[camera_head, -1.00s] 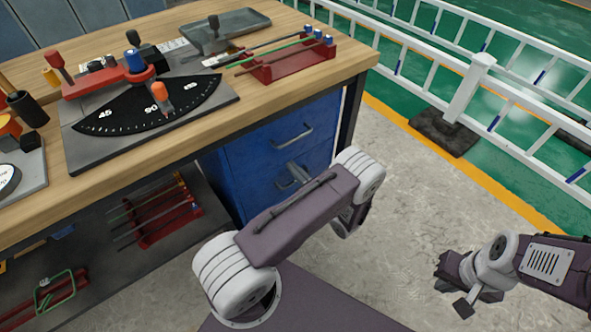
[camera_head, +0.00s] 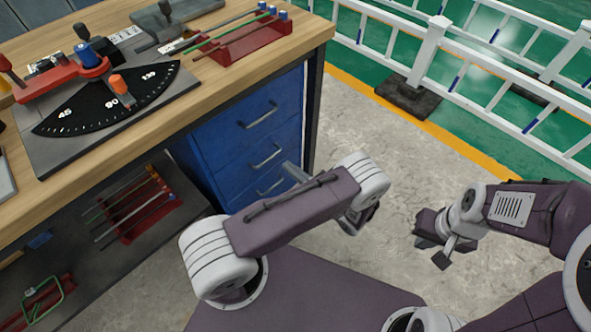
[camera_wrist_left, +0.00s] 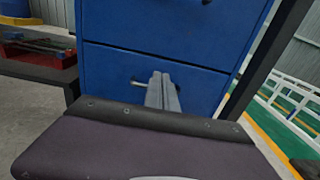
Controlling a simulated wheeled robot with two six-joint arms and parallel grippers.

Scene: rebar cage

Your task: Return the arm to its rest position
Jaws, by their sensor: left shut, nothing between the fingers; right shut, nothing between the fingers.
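My left arm (camera_head: 290,215), purple with white joints, is folded low in front of the blue drawer cabinet. The grey fingers of my left gripper (camera_head: 295,172) show behind the arm link, in front of the drawers. In the left wrist view the fingers (camera_wrist_left: 162,92) are together and empty, with a blue drawer front behind them. My right arm (camera_head: 535,213) comes in from the right. My right gripper (camera_head: 432,240) hangs over the bare floor, shut and empty; its fingertips are hard to make out.
The wooden workbench (camera_head: 222,85) carries a bending jig with an angle dial (camera_head: 100,105) and a red rod rack (camera_head: 240,42). The blue drawer cabinet (camera_head: 250,135) stands under it. A white railing (camera_head: 427,55) runs at the right. Concrete floor is clear between.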

